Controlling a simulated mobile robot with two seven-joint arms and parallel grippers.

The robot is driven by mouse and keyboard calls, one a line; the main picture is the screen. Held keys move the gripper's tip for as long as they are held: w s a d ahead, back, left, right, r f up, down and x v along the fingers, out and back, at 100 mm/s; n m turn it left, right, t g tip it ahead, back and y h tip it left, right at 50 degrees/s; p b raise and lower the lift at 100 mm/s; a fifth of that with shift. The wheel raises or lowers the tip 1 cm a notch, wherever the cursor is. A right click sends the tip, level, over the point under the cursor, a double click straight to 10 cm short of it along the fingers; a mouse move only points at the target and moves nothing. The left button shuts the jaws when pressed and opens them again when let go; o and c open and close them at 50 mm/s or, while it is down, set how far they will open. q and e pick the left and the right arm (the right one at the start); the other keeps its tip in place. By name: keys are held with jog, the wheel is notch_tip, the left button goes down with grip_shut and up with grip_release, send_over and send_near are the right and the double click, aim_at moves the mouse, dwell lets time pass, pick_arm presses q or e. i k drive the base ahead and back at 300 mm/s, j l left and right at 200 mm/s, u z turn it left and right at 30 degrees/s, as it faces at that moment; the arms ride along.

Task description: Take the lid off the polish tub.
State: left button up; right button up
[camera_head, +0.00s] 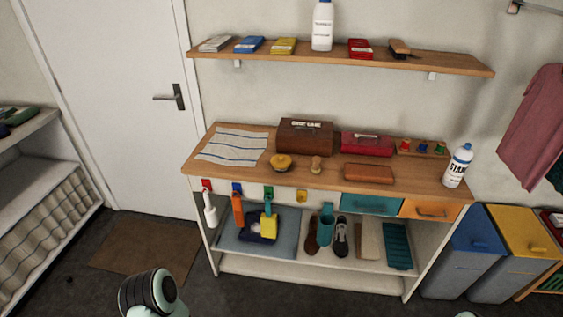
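A small round yellow-tan item (281,161) sits on the wooden bench top, left of the middle; it may be the polish tub, but it is too small to tell tub from lid. A small tan knob-shaped item (316,164) stands just to its right, apart from it. Neither gripper is in view. A rounded pale and black part of my own arm shows at the bottom left, well short of the bench, and a sliver of a pale part shows at the bottom right edge.
On the bench top (225,175) are a striped cloth (233,146), a brown box (305,137), a red box (366,144), a brown block (368,173), small spools (422,147) and a white bottle (457,166). A wall shelf (300,54) hangs above. Bins (478,245) stand right; floor in front is clear.

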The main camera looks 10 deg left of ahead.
aim_at(279, 161)
jog(key=i+j, duration=0.15)
jog(key=j, duration=0.15)
jog(key=i+j, duration=0.15)
jog(key=j, duration=0.2)
jog(key=i+j, duration=0.2)
jog(key=i+j+z, duration=0.2)
jog(key=j+z, duration=0.2)
jog(key=j, duration=0.2)
jog(key=j+z, duration=0.2)
jog(key=j, duration=0.15)
jog(key=i, duration=0.05)
